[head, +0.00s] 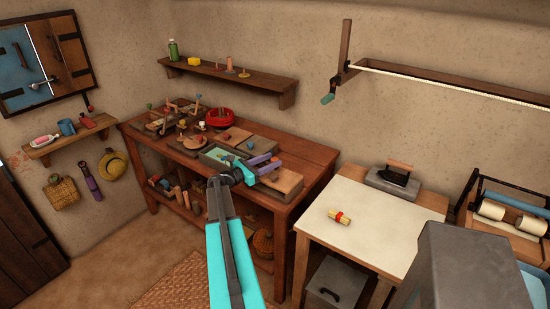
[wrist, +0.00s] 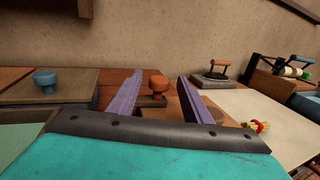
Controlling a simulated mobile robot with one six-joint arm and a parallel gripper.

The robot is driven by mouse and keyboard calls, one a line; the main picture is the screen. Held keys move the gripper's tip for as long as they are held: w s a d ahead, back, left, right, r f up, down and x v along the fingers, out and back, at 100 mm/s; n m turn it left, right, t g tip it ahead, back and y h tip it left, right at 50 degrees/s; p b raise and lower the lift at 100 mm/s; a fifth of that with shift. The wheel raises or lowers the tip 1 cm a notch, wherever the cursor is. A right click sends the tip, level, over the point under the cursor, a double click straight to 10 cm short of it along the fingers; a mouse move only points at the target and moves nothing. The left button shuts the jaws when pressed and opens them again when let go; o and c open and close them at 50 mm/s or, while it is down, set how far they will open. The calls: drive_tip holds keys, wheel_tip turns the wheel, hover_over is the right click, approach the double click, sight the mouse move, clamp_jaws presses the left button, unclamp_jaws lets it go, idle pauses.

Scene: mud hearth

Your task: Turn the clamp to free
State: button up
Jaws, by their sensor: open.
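An orange-brown knob (wrist: 158,84) sits on a dark wooden bar (wrist: 150,101) in the wrist view; this looks like the clamp. It shows between the two purple fingers of my gripper (wrist: 161,77), which are apart with nothing held. I cannot tell whether the fingertips reach around the knob or stop short of it. In the head view my gripper (head: 270,164) is over the right part of the red-brown workbench (head: 310,158), close to a wooden block (head: 284,182). The knob is not clear there.
A blue knob (wrist: 46,80) stands on a wooden box lid left of my gripper. A pale table (head: 375,212) to the right holds a flat iron (head: 398,176) and a red-banded yellow bundle (head: 340,217). A red bowl (head: 220,118) and small items crowd the bench's left.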

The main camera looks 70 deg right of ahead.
drive_tip(key=shift+p+x, duration=0.3)
drive_tip(key=shift+x, duration=1.05)
clamp_jaws()
